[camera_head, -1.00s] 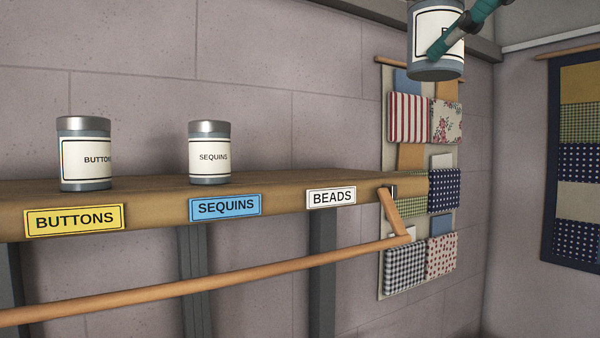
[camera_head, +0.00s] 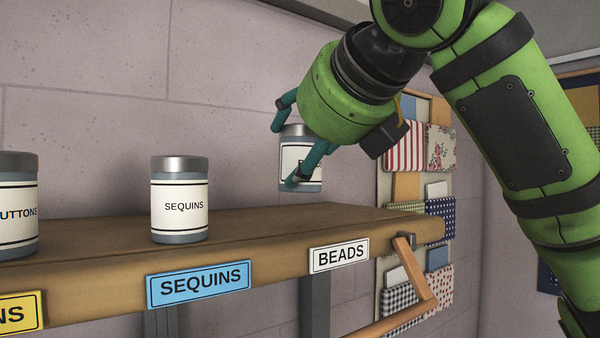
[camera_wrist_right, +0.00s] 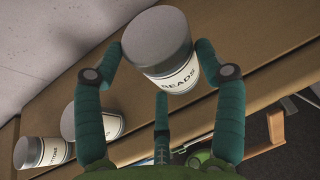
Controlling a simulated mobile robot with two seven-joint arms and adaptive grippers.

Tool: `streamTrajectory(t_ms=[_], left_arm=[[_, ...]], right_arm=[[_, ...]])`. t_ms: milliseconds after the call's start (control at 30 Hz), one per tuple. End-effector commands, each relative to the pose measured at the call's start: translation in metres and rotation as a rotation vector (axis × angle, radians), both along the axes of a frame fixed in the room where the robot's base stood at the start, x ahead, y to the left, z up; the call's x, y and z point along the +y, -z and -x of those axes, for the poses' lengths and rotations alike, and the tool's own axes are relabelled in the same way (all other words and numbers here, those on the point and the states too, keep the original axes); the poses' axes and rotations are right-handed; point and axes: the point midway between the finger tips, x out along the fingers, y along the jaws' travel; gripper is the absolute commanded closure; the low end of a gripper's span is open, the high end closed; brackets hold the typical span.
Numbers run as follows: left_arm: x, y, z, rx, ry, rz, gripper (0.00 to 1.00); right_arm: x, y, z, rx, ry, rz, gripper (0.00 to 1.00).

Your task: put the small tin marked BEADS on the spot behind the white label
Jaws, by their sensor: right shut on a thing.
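The BEADS tin (camera_head: 301,160), grey with a cream label, is held upright in my right gripper (camera_head: 290,150). The fingers partly cover its label in the head view. In the right wrist view the tin (camera_wrist_right: 160,48) sits between the fingers, and its label reads BEADS. The tin appears a little above the wooden shelf (camera_head: 300,232), over its right part. The white BEADS label (camera_head: 339,255) is on the shelf's front edge, below and slightly right of the tin. The shelf top behind it is bare. My left gripper is not in view.
The SEQUINS tin (camera_head: 180,199) stands on the shelf behind the blue label (camera_head: 198,283). The BUTTONS tin (camera_head: 17,205) is at the left edge, near the yellow label (camera_head: 20,312). A wooden rail (camera_head: 400,318) runs below the shelf front. Fabric pockets (camera_head: 440,140) hang at right.

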Motion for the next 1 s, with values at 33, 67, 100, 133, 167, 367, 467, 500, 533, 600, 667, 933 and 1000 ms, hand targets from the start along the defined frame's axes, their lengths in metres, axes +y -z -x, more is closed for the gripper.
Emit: streamTrajectory(t_ms=[33, 67, 100, 133, 167, 367, 467, 500, 533, 600, 667, 933, 1000], left_arm=[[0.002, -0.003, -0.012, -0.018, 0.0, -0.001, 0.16], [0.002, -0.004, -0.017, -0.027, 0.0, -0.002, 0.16], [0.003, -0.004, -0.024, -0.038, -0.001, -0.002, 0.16], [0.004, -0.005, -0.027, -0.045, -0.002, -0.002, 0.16], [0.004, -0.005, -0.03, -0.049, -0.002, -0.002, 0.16], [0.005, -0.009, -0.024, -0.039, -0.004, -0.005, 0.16], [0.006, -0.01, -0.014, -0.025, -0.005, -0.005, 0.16], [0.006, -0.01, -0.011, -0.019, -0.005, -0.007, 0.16], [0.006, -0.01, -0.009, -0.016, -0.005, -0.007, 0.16], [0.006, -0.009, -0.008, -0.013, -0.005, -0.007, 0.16], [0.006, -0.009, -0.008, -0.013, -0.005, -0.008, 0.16], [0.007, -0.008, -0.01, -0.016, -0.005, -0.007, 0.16], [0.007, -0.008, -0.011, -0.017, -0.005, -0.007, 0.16]], right_arm=[[0.003, 0.0, -0.002, -0.003, -0.003, -0.001, 0.67], [0.005, 0.002, -0.003, -0.002, -0.002, -0.002, 0.67], [0.006, 0.003, -0.004, -0.003, -0.002, -0.002, 0.67], [0.006, 0.005, -0.004, -0.003, -0.002, -0.002, 0.67], [0.006, 0.008, -0.005, -0.004, -0.001, -0.003, 0.67], [0.005, 0.033, -0.005, -0.002, -0.002, -0.001, 0.67], [0.005, 0.041, -0.005, -0.002, -0.001, -0.002, 0.67], [0.005, 0.043, -0.004, -0.004, 0.0, -0.002, 0.67], [0.005, 0.043, -0.004, -0.003, 0.0, -0.003, 0.67], [0.005, 0.043, -0.004, -0.004, 0.0, -0.003, 0.67], [0.005, 0.044, -0.004, -0.003, 0.0, -0.003, 0.67], [0.005, 0.046, -0.004, -0.001, 0.0, -0.002, 0.18], [0.005, 0.046, -0.004, -0.001, 0.0, -0.002, 0.18]])
